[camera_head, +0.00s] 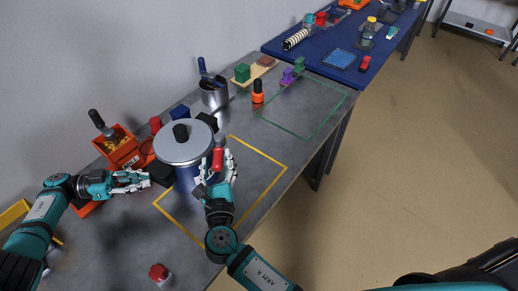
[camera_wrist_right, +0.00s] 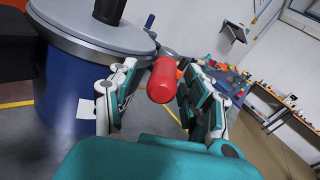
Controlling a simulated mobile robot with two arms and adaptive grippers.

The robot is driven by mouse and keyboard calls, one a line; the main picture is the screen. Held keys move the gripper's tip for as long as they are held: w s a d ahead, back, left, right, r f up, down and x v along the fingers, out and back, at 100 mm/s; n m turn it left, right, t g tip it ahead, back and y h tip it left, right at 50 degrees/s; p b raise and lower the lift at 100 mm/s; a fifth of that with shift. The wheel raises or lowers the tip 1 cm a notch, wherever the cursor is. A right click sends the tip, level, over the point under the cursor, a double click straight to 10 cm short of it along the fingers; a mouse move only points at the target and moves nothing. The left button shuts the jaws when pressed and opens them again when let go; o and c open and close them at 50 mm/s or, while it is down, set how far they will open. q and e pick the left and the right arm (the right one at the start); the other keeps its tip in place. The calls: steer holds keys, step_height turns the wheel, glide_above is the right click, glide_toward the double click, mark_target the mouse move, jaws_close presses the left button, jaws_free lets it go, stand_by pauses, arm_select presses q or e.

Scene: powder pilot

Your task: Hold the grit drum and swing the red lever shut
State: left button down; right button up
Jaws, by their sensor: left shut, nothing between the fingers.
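The grit drum (camera_head: 184,150) is a blue drum with a grey lid and black knob, standing on the grey table; its blue wall fills the left of the right wrist view (camera_wrist_right: 75,95). The red lever (camera_head: 218,158) is at the drum's right side. In the right wrist view its red handle (camera_wrist_right: 162,82) points toward the camera. My right gripper (camera_head: 217,163) has its fingers apart on either side of the handle; contact is not clear. My left gripper (camera_head: 149,180) is shut and empty, left of the drum beside a black block (camera_head: 161,173).
An orange bin (camera_head: 122,151) with a scoop stands behind my left gripper. A metal pot (camera_head: 214,95) and an orange bottle (camera_head: 258,93) stand behind the drum. A red-capped item (camera_head: 158,272) is near the front. A yellow outline (camera_head: 262,153) marks clear table at right.

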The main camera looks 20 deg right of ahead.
steer(key=s+a, duration=0.2)
steer(key=s, duration=1)
steer(key=shift+w, duration=0.1)
steer(key=shift+c, duration=0.4)
stand_by(0.5)
